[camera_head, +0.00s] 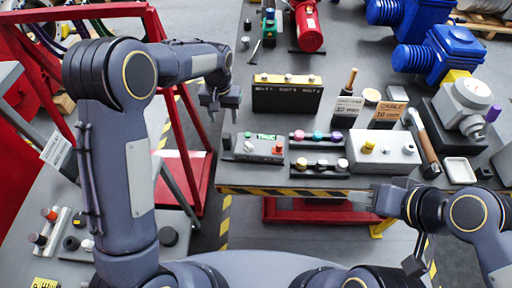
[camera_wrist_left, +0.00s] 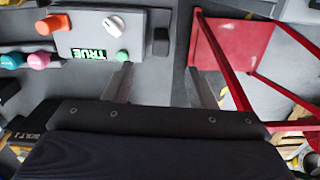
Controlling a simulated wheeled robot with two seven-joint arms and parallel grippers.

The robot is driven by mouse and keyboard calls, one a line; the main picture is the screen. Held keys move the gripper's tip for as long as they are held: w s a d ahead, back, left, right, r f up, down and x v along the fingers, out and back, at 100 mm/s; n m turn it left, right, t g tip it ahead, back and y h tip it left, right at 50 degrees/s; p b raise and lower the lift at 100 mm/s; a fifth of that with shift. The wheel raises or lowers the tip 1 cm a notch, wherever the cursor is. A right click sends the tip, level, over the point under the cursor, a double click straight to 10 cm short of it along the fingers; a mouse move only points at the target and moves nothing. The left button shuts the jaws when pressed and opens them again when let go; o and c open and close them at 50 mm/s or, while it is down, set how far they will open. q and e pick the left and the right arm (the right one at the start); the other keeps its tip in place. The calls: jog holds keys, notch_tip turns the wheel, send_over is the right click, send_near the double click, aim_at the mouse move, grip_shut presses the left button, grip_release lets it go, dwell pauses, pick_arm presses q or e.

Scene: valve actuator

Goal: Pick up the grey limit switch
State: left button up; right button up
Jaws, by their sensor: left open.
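A light grey housing with a round pale top (camera_head: 468,101), at the right of the table in the head view, looks like the grey limit switch, but I cannot be sure. It sits on a black block, with the blue actuators behind it. My left gripper (camera_head: 221,109) is open and empty over the table's left edge, far from that housing. Its two separated fingers also show in the left wrist view (camera_wrist_left: 162,88). My right gripper (camera_head: 378,198) is by the table's front edge, below the grey box with a yellow knob. Its finger gap is unclear.
A grey panel reading TRUE (camera_head: 258,147) with buttons stands near my left gripper; the left wrist view shows it too (camera_wrist_left: 92,38). A black bolt rack (camera_head: 287,97), card holders (camera_head: 390,113), a grey box (camera_head: 383,153) and a small white tray (camera_head: 460,170) crowd the table. A red frame stands left.

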aim_at(226, 135)
pick_arm(q)
notch_tip(226, 135, down, 11)
jog(key=shift+w+a+r, duration=0.1)
jog(key=shift+w+r, duration=0.05)
dwell(0.4)
jog(key=shift+c, duration=0.3)
grip_shut()
